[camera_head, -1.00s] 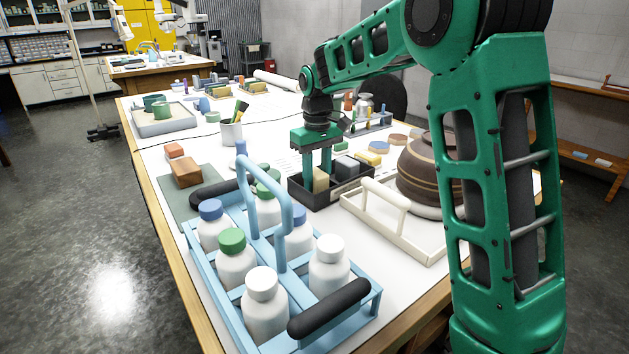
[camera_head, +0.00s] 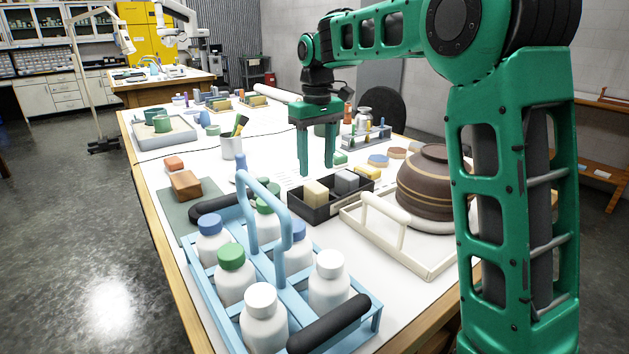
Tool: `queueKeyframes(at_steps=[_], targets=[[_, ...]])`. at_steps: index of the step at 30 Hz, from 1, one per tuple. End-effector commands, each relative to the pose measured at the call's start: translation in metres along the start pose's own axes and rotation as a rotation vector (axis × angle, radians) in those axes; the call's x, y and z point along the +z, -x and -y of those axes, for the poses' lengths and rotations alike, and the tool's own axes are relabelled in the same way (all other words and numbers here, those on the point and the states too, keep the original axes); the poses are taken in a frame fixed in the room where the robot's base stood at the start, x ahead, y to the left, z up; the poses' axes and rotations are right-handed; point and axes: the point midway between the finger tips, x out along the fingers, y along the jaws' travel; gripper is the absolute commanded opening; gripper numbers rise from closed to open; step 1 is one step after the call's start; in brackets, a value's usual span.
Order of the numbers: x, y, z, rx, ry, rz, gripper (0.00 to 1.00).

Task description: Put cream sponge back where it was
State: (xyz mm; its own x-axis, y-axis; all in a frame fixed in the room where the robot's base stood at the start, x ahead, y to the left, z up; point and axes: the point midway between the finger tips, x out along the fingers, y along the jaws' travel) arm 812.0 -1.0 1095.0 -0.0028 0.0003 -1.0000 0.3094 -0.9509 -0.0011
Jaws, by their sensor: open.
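The cream sponge (camera_head: 316,193) sits in the left part of a black divided tray (camera_head: 318,213), beside a grey block (camera_head: 346,181) in the same tray. My gripper (camera_head: 318,172) is open and empty. Its two green fingers point down above and behind the tray, apart from the sponge. The lower part of the sponge is hidden by the tray wall.
A light blue bottle carrier (camera_head: 205,283) with several white bottles fills the table's near end. A cream tray (camera_head: 415,261) with a brown striped bowl (camera_head: 425,190) stands right of the black tray. A yellow block (camera_head: 368,172) lies behind it. A cup with brushes (camera_head: 231,147) stands to the left.

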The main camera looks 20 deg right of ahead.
Motion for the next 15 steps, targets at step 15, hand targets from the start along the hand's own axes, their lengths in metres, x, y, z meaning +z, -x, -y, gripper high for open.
queueKeyframes(at_steps=[15], targets=[[0.0, 0.028, 0.0, 0.0, -0.001, -0.001, 0.51]])
